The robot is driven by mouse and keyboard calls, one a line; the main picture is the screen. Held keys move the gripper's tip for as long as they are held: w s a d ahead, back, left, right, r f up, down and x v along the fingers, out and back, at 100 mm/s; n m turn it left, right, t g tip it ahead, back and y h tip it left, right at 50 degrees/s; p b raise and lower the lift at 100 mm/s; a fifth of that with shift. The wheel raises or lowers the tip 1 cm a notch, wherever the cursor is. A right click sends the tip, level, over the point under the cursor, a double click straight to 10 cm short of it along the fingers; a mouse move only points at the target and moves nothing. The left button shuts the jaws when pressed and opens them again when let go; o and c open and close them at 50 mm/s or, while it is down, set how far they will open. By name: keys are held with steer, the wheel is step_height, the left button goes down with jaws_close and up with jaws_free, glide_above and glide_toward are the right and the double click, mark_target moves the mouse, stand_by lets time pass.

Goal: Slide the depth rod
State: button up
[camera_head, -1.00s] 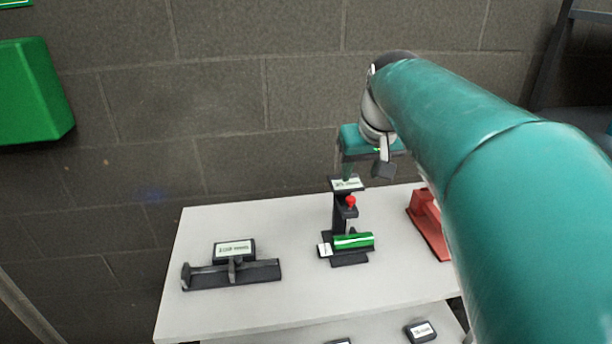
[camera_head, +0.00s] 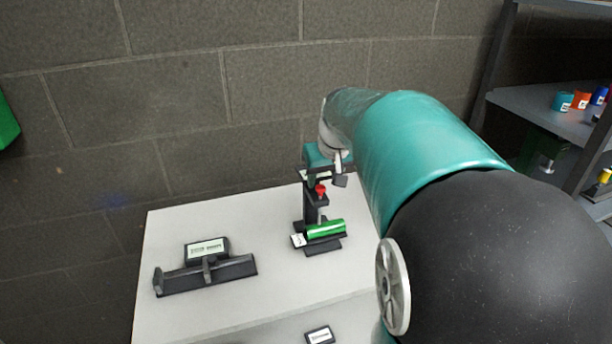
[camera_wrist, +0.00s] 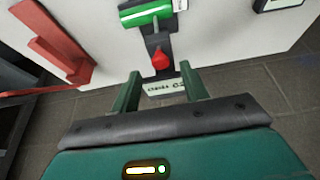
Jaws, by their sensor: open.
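A black upright stand (camera_head: 308,210) on the white table carries a red knob (camera_head: 320,190). A green cylinder (camera_head: 326,229) lies in the cradle at its foot. In the wrist view, a thin grey rod (camera_wrist: 156,27) shows between the red knob (camera_wrist: 162,62) and the green cylinder (camera_wrist: 148,15); I cannot tell for sure that it is the depth rod. My gripper (camera_wrist: 161,72) is open, its two fingers on either side of the stand's top label. The red knob shows just beyond the fingertips, between them. Whether the fingers touch the stand is unclear.
A black cradle with a label (camera_head: 207,272) stands on the left of the white table (camera_head: 270,285). A red bracket (camera_wrist: 58,45) shows in the wrist view. A shelf (camera_head: 535,118) with small coloured cans is at the right. A block wall (camera_head: 200,120) stands behind.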

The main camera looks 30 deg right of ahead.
steer(key=shift+x, duration=1.35)
steer(key=shift+a, duration=0.1)
jaws_close()
steer(key=shift+r, duration=2.3)
jaws_free()
steer(key=shift+s, duration=0.1)
